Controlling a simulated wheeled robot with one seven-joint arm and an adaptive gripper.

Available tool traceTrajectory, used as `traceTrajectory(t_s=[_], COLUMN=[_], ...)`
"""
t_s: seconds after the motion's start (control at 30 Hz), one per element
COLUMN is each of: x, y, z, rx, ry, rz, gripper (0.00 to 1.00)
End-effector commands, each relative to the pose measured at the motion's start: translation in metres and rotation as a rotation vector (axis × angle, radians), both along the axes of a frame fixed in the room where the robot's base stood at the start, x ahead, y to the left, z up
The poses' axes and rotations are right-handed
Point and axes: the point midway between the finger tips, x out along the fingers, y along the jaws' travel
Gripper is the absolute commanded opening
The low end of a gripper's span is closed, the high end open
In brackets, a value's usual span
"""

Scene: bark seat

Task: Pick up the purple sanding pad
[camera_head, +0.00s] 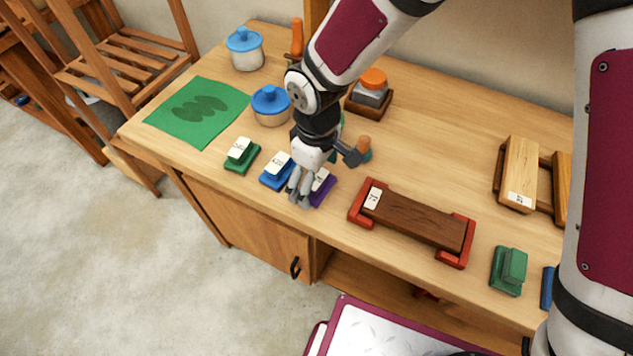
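The purple sanding pad (324,190) lies on the wooden workbench near its front edge, with a white label on top. My gripper (301,194) points down at the pad's left side. Its fingers overlap the pad's left part in the picture and hide some of it. I cannot tell whether the fingers touch the pad, or whether they are open or shut on it. The pad appears to rest on the bench.
A blue pad (277,171) sits close left of my gripper, with a green pad (242,155) beyond it. A red-ended wooden block (417,219) lies to the right. Blue-lidded pots (271,107) and an orange-topped item (371,87) stand behind.

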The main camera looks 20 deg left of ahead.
Motion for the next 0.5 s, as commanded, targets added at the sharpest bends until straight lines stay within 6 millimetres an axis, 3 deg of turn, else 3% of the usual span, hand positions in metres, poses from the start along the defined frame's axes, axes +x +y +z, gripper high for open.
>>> traceTrajectory(t_s=[0.3,0.5], x=[0.0001,0.0001], y=[0.0002,0.0002], z=[-0.0052,-0.0051], rx=[0.001,0.001], ry=[0.0,0.0], rz=[-0.001,-0.001], gripper=[0.92,0.47])
